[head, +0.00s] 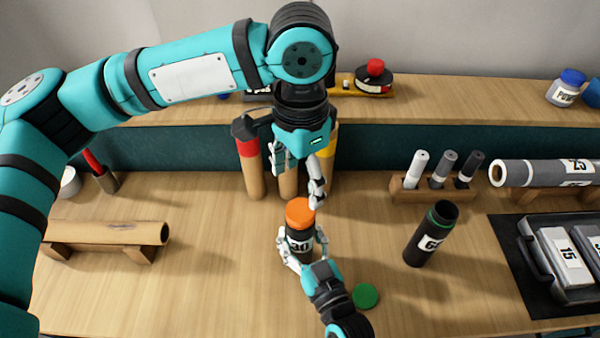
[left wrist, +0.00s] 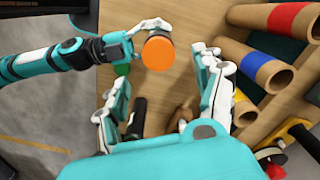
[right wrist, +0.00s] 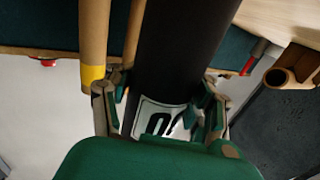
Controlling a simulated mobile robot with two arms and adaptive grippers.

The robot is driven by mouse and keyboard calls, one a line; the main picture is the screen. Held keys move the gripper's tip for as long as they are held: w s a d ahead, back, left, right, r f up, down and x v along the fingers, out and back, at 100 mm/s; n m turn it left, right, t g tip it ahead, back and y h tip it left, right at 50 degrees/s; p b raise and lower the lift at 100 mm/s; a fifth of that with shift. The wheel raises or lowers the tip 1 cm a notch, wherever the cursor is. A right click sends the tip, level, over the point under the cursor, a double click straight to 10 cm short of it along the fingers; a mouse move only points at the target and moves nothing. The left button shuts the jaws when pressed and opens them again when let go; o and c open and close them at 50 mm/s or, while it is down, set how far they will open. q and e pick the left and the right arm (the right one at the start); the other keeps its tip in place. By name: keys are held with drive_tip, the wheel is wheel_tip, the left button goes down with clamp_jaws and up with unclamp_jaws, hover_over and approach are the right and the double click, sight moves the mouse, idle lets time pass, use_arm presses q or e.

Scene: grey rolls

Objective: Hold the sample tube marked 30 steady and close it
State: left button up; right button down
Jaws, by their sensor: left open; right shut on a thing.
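The sample tube marked 30 (head: 299,246) is dark and stands upright at the middle of the bench. An orange cap (head: 300,212) sits on its top; it also shows from above in the left wrist view (left wrist: 158,53). I cannot tell how tightly it is seated. My right gripper (head: 305,252) is shut around the tube's body; the right wrist view shows the dark tube (right wrist: 182,50) and part of its label between the fingers. My left gripper (head: 298,172) is open and empty above the cap, apart from it.
A green cap (head: 365,296) lies right of my right gripper. An open dark tube with a green ring (head: 432,234) stands further right. A rack of small tubes (head: 432,190), a black tray (head: 540,295) and a wooden roll (head: 108,233) flank the middle. Cardboard rolls (head: 250,170) stand behind.

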sight(301, 209)
use_arm(q)
drive_tip(key=shift+r+n, duration=0.1)
drive_tip(key=shift+n, duration=1.1)
drive_tip(key=shift+f, duration=4)
drive_tip(key=c, duration=1.2)
drive_tip(key=m, duration=0.5)
drive_tip(key=shift+m, duration=0.4)
drive_tip(key=shift+c, duration=0.2)
drive_tip(key=m, duration=0.6)
drive_tip(key=o, duration=1.4)
drive_tip(key=shift+d, duration=0.1)
